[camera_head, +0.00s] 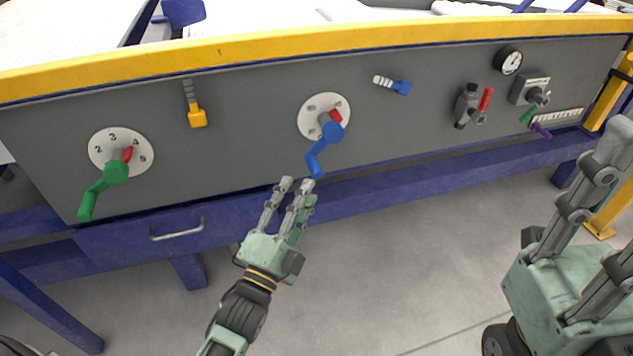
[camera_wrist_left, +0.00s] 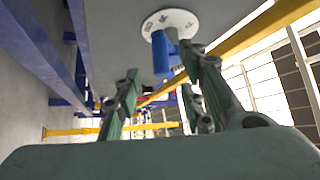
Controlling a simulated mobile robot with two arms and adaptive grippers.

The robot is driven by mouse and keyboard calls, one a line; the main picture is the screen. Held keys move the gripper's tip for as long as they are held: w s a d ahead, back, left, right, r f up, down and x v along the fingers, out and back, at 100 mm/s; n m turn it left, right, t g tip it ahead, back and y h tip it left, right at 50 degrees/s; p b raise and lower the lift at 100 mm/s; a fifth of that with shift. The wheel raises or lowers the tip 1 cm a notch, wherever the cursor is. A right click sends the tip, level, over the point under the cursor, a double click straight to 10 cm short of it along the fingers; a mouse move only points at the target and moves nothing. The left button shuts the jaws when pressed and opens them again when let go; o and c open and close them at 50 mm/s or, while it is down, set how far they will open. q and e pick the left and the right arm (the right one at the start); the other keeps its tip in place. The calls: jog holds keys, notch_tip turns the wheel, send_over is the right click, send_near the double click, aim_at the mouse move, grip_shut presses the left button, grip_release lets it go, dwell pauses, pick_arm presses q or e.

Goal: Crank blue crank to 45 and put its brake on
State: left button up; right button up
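The blue crank (camera_head: 324,146) sits on a white round dial (camera_head: 316,103) in the middle of the grey panel, its handle hanging down to the left. A small red part (camera_head: 336,116) shows beside its hub. My left gripper (camera_head: 294,184) is just below the crank's lower end, fingers spread and pointing up at it. In the left wrist view the blue crank handle (camera_wrist_left: 161,55) hangs from the dial, ahead of the open fingers (camera_wrist_left: 160,85), with nothing between them. My right gripper (camera_head: 590,190) is at the right edge, partly cut off, its fingers apart.
A green crank (camera_head: 105,184) with a numbered dial is at left. A yellow lever (camera_head: 196,117), a blue-tipped lever (camera_head: 400,87), a red-handled valve (camera_head: 485,101) and a gauge (camera_head: 510,61) are on the panel. A blue beam (camera_head: 400,184) runs below it.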

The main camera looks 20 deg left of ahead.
aim_at(316, 169)
pick_arm(q)
jog(key=b+x, duration=0.2)
jog(key=x, duration=0.5)
jog(key=shift+w+r, duration=0.1)
jog(key=shift+w, duration=0.2)
jog(key=shift+c, duration=0.2)
grip_shut()
